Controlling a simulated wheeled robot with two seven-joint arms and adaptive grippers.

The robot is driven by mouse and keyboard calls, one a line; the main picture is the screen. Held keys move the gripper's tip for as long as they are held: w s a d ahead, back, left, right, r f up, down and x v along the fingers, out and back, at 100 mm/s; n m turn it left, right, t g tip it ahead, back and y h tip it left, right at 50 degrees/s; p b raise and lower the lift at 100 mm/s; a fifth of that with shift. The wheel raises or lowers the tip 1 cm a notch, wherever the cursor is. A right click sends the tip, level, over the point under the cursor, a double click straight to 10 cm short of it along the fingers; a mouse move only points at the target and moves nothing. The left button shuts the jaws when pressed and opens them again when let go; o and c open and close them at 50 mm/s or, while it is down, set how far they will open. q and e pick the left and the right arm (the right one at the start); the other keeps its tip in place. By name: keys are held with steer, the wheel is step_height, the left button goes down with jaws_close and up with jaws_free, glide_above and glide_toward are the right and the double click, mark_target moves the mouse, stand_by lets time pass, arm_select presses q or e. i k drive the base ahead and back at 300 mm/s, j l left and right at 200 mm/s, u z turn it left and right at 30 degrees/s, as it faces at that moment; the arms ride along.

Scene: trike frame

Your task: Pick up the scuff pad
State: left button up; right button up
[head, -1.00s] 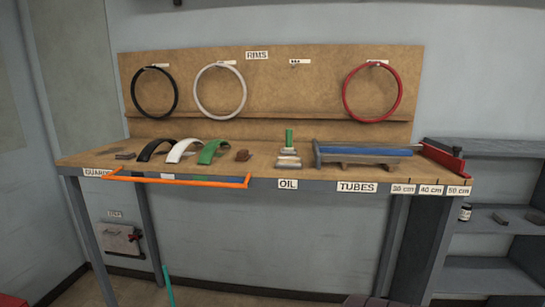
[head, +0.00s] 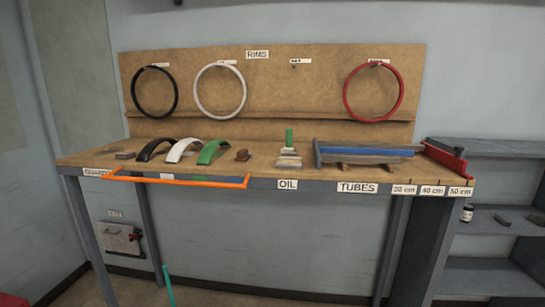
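No label marks a scuff pad, and I cannot tell for sure which thing it is. A small flat grey-brown block (head: 124,155) lies at the left end of the workbench top. A small reddish-brown lump (head: 242,155) sits on the bench just right of the green guard. Two small dark pieces, a left one (head: 502,219) and a right one (head: 536,220), lie on the shelf at the right. Neither of my grippers is in view.
The workbench (head: 330,186) carries black, white and green guards (head: 213,151), a green-topped stand (head: 289,148) and a blue trough (head: 365,155). An orange bar (head: 180,181) runs along its front edge.

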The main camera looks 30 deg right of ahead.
mark_target(243, 155)
steer(key=z, duration=0.8)
